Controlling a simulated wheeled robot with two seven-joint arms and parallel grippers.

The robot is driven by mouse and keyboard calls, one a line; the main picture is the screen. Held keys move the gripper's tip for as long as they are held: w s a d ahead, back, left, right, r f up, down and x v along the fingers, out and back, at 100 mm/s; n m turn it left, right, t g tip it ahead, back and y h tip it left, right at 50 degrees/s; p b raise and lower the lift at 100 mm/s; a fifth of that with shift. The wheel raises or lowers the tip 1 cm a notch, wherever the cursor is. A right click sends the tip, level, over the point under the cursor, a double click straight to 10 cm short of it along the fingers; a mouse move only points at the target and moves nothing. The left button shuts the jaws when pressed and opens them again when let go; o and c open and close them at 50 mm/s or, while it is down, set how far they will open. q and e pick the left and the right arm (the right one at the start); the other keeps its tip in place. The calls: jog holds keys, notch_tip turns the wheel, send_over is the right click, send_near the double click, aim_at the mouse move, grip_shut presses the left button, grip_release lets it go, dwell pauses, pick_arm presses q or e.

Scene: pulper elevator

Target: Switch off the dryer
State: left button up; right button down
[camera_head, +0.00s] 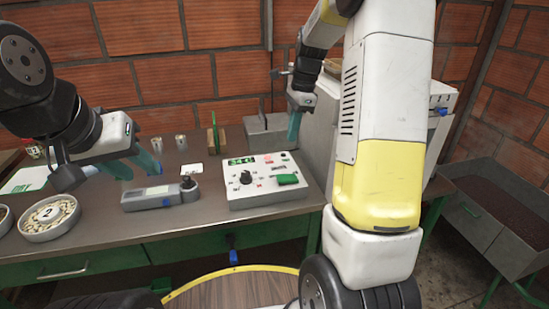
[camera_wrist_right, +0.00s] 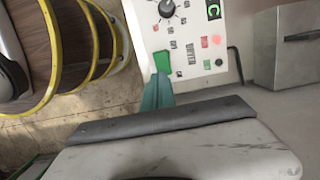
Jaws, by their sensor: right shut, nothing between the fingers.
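A white control box (camera_head: 270,193) lies on the table in the head view. It has a green display, a black knob (camera_head: 246,177), a red light and a green switch (camera_head: 286,179). In the right wrist view the box (camera_wrist_right: 188,28) shows its knob (camera_wrist_right: 167,8), red light and green rocker switch (camera_wrist_right: 162,62). My right gripper (camera_head: 294,130) is shut and empty, above and behind the box in the head view. Its teal fingertips (camera_wrist_right: 158,84) overlap the green switch in the wrist view; contact cannot be told. My left gripper (camera_head: 137,166) is open and empty above the table's left part.
A grey handheld device (camera_head: 158,196) lies left of the box. A white dish numbered 2 (camera_head: 48,216) holds beans further left. Small cups and a grey metal block (camera_head: 268,134) stand behind. A white machine (camera_head: 318,135) stands right of the box.

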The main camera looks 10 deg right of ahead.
aim_at(283, 178)
jog(key=f, duration=0.4)
jog(key=a+f, duration=0.1)
jog(key=f, duration=0.4)
jog(key=a+f, duration=0.1)
jog(key=f, duration=0.3)
jog(key=shift+a+f, duration=0.15)
jog(key=shift+f, duration=0.15)
jog(key=shift+a, duration=0.1)
jog(key=shift+s+a+f+h, duration=0.1)
jog(key=shift+a+f+h, duration=0.1)
jog(key=shift+h, duration=0.1)
jog(key=shift+d, duration=0.15)
jog(key=shift+f, duration=0.1)
jog(key=shift+d, duration=0.1)
jog(key=shift+d+r, duration=0.2)
jog(key=shift+d, duration=0.55)
